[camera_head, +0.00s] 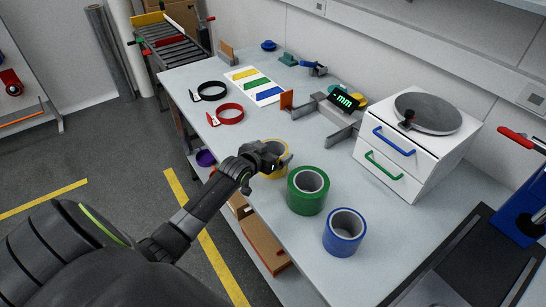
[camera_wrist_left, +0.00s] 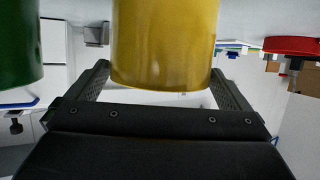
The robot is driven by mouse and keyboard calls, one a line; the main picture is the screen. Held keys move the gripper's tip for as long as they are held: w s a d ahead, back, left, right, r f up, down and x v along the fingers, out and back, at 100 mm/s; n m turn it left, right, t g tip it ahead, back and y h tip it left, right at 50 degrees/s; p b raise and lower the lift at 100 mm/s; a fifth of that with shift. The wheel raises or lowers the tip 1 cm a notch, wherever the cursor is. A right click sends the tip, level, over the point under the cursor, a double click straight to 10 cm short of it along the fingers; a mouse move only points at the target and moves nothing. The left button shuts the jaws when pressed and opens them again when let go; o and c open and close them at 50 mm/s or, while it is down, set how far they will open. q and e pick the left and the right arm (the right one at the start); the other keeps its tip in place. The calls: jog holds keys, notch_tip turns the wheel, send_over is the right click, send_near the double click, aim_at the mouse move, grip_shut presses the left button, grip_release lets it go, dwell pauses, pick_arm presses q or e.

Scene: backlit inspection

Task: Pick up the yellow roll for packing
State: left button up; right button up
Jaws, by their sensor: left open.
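The yellow roll (camera_head: 273,174) stands upright on the grey bench, partly hidden behind my left gripper (camera_head: 275,161) in the head view. In the left wrist view the yellow roll (camera_wrist_left: 165,45) fills the upper middle, between the two fingers of my left gripper (camera_wrist_left: 160,78). The fingers are open, one on each side of the roll. Small gaps seem to show beside it, but contact is hard to tell. My right gripper does not show.
A green roll (camera_head: 307,191) stands close to the right of the yellow one, with a blue roll (camera_head: 344,232) beyond. A red ring strap (camera_head: 229,114) and a black one (camera_head: 210,91) lie further back. A white drawer unit (camera_head: 397,163) stands behind. The bench's front edge is close.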

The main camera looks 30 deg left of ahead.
pick_arm(q)
jog(key=shift+x, duration=0.8)
jog(key=c, duration=0.9)
